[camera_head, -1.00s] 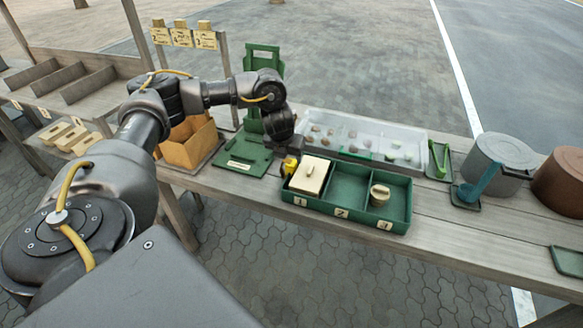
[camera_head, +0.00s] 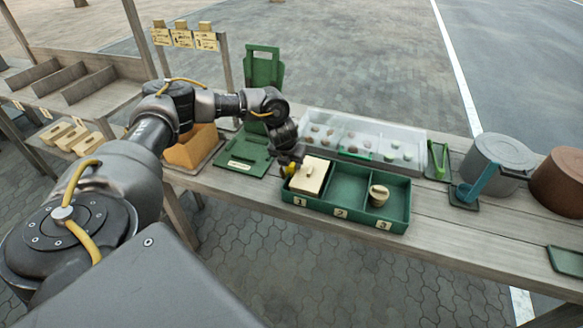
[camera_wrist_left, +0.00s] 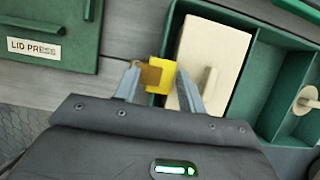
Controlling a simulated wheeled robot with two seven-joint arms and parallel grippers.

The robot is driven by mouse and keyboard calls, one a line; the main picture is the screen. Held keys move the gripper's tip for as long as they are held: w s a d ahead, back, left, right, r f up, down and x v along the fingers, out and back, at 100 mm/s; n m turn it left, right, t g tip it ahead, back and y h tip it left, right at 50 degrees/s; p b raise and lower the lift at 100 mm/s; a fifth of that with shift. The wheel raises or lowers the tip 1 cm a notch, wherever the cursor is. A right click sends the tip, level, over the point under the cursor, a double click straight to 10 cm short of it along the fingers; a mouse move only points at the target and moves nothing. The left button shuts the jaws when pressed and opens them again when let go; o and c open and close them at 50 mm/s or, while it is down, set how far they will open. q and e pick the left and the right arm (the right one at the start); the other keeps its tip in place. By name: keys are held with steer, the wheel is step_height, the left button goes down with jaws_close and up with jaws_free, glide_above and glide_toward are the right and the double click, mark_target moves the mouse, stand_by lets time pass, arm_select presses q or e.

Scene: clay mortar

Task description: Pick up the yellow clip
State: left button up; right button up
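The yellow clip (camera_wrist_left: 165,76) shows in the left wrist view between the two fingertips of my left gripper (camera_wrist_left: 158,78), by the left wall of the green tray. In the head view, part of the clip (camera_head: 289,170) shows below my left gripper (camera_head: 290,158) at the tray's left end. The fingers stand apart on either side of the clip, close to its sides; no firm grip shows. My right gripper is not in view.
The green three-compartment tray (camera_head: 330,208) holds a pale lidded block (camera_head: 311,174) in compartment 1 and a round knobbed piece (camera_head: 379,195) in compartment 3. Behind it is a clear tray of small pieces (camera_head: 365,138). A green lid press (camera_head: 243,157) stands to the left.

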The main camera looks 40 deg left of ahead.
arm_select(q)
steer(key=c, duration=0.6)
steer(key=shift+c, duration=0.2)
steer(key=shift+w+r, duration=0.1)
steer(key=shift+r, duration=0.45)
steer(key=s+d+r+p, duration=0.1)
steer(key=s+d+r, duration=0.1)
steer(key=s+r, duration=0.4)
steer(key=s+d+r+p, duration=0.1)
steer(key=s+d+r, duration=0.2)
steer(key=s+r, duration=0.3)
steer(key=shift+s+d, duration=0.3)
steer(key=shift+s, duration=0.2)
steer(key=shift+r+p, duration=2.2)
steer(key=shift+p, duration=0.55)
